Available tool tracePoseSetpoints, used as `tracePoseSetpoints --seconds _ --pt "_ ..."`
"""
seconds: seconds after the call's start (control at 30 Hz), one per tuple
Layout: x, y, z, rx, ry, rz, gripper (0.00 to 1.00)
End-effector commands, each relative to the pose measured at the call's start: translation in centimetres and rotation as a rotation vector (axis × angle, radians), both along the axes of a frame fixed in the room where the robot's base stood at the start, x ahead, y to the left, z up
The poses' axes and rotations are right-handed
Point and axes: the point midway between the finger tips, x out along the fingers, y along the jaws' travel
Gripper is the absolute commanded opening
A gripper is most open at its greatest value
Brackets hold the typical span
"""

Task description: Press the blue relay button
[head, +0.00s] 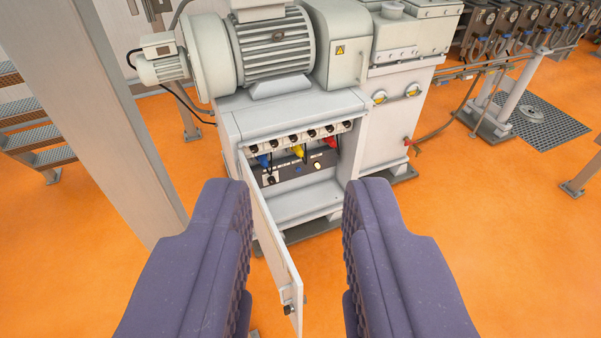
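A small blue button (297,170) shows on a dark relay panel (286,174) inside an open grey cabinet (237,124) under the big motor. It is small at this distance. My gripper (297,205) has two purple, ridged fingers, spread wide with nothing between them. The fingertips stand apart from the panel, which is seen through the gap, farther off. Blue (263,160), yellow (298,152) and red (331,142) plugs hang from a row of sockets above the panel.
The cabinet door (272,250) is swung open toward me and shows between my fingers, close to the left one. A grey post (105,110) stands at left. The motor (270,45) sits on top.

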Motion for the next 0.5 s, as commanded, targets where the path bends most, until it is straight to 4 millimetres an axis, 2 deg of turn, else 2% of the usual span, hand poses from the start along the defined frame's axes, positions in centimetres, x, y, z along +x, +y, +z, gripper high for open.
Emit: tracePoseSetpoints --seconds 0.3,0.33,0.43,0.47,0.5 --pt "0.00 0.00 0.00 0.000 0.000 0.000 0.30" --pt "0.00 0.00 0.00 0.000 0.000 0.000 0.27" --pt "0.00 0.00 0.00 0.000 0.000 0.000 0.04" --pt "0.00 0.00 0.00 0.000 0.000 0.000 0.00" --pt "0.00 0.00 0.00 0.000 0.000 0.000 0.00"
